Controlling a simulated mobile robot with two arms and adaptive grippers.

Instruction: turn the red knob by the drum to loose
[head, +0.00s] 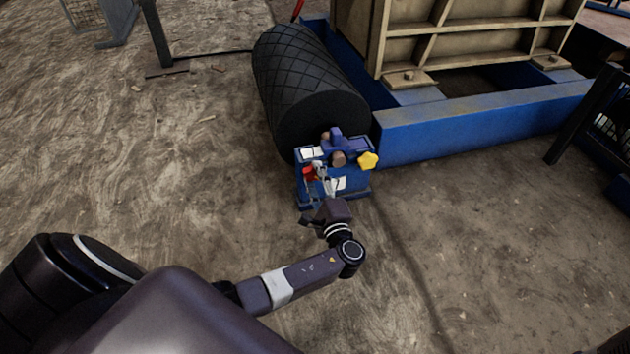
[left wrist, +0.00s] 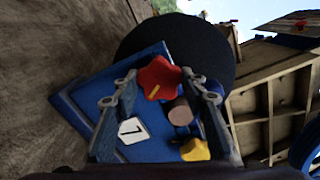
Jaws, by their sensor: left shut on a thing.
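The red knob (head: 309,174) sits on the left side of a small blue stand (head: 359,184) at the near end of the black drum (head: 312,88). In the left wrist view the red knob (left wrist: 158,77) is star-shaped, with a yellow mark on its face. My left gripper (head: 318,177) reaches the stand from the front. In the left wrist view its fingers (left wrist: 156,90) are on both sides of the red knob, shut on it. Part of the knob is hidden by the gripper in the head view. My right gripper is not in view.
A yellow star-shaped knob (head: 368,160) is on the stand's right, close to my left fingers. A white label (left wrist: 132,131) with a black mark lies below the red knob. A blue beam (head: 480,122) and beige crusher body (head: 470,45) stand behind. Bare ground is left and right.

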